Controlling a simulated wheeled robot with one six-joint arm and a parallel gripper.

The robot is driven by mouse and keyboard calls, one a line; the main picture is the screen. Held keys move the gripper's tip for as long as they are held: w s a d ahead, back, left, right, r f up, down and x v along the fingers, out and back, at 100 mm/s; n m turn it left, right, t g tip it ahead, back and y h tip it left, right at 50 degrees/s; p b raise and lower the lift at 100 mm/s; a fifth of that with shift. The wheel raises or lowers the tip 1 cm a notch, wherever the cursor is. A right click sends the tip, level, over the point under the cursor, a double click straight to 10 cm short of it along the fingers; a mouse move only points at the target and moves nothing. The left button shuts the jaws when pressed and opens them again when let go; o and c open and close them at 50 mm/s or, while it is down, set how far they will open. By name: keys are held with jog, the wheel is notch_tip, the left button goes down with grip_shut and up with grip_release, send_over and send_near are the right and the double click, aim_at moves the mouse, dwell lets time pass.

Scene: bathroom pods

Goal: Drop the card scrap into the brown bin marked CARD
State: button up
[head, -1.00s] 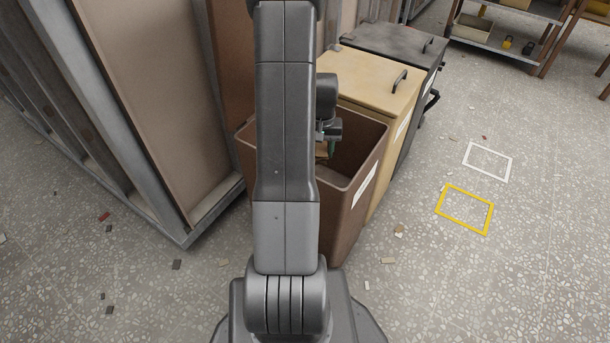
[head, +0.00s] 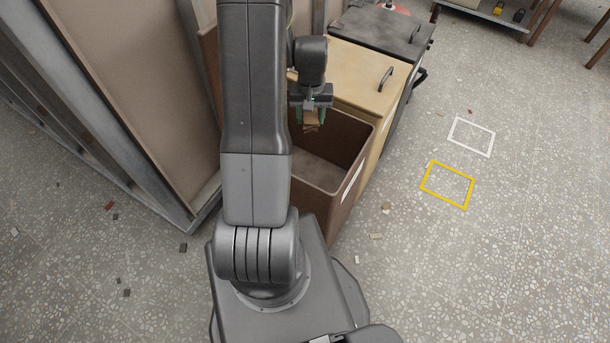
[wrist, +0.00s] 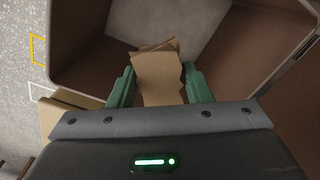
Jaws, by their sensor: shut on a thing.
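The card scrap (wrist: 160,78) is a tan, slightly crumpled piece between the green fingers of my gripper (wrist: 161,88) in the wrist view. My gripper is shut on it. In the head view my gripper (head: 311,115) points down over the open brown bin (head: 338,134), with the scrap (head: 311,119) between its fingertips. The bin's open mouth and pale floor show below the scrap in the wrist view (wrist: 85,80). A white label is on the bin's right side, its words too small to read. My arm hides the bin's left part.
A tan lidded bin (head: 360,75) and a dark grey lidded bin (head: 385,28) stand behind the brown one. A metal-framed panel (head: 135,80) stands at left. Yellow (head: 448,186) and white (head: 471,137) floor outlines lie right, with small debris around. The floor at right is mostly clear.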

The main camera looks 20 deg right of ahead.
jog(key=shift+f+b, duration=2.05)
jog(key=shift+f, duration=0.95)
jog(key=o, duration=1)
jog(key=shift+o, duration=0.2)
notch_tip(320, 180, up, 14)
jog(key=shift+f+p, duration=0.1)
jog(key=shift+p, duration=0.75)
